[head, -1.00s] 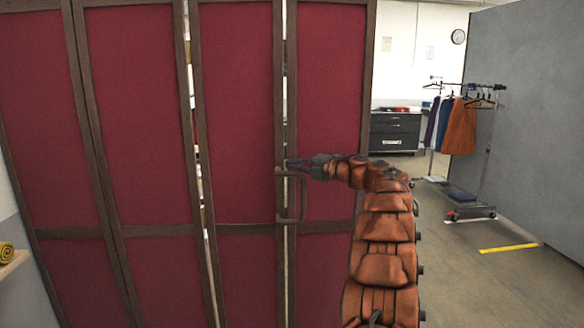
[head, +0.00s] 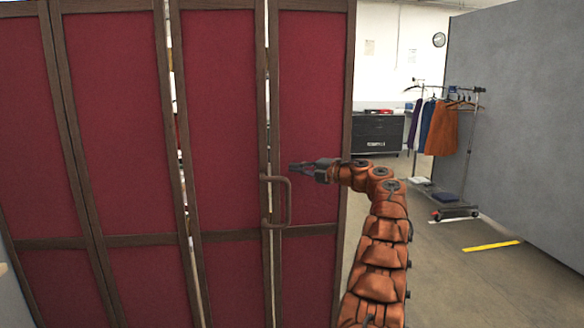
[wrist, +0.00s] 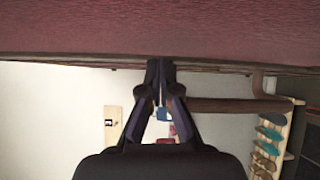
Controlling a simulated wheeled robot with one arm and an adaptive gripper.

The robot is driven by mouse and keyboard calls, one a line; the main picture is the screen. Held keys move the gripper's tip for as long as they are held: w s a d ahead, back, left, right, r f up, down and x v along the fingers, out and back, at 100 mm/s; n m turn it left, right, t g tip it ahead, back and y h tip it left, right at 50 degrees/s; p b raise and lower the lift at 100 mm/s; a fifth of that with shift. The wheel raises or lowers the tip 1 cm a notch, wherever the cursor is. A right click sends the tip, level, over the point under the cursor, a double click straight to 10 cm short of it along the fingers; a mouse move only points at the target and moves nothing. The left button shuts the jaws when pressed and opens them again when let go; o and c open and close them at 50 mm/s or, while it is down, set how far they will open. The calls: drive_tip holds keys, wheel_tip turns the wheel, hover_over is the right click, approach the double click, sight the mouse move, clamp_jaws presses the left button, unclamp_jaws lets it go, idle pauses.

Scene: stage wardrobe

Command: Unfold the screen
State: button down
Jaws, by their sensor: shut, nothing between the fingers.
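The folding screen (head: 215,120) fills the left and middle of the head view. It has several dark red panels in brown wooden frames, with narrow gaps between them. A brown D-shaped handle (head: 288,205) stands out from the frame near the rightmost panel. My gripper (head: 292,169) is shut and empty, just above the handle's top right corner in the picture. In the wrist view the closed fingers (wrist: 160,68) point at the lower edge of a red panel (wrist: 160,30). A brown bar, seemingly the handle (wrist: 235,105), lies beside them on the right. Contact is unclear.
A clothes rack (head: 445,150) with hanging garments stands at the back right, before a grey partition (head: 525,110). A dark drawer cabinet (head: 378,133) is at the back wall. Open floor (head: 440,280) with a yellow strip (head: 492,246) lies to the right.

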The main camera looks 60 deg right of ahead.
drive_tip(key=shift+s+d+r+p, duration=0.15)
drive_tip(key=shift+d+r+p, duration=0.2)
drive_tip(key=shift+p, duration=0.2)
drive_tip(key=shift+s+d+f+p, duration=0.35)
drive_tip(key=shift+d+p, duration=0.25)
drive_tip(key=shift+p, duration=0.15)
drive_tip(key=shift+a, duration=0.15)
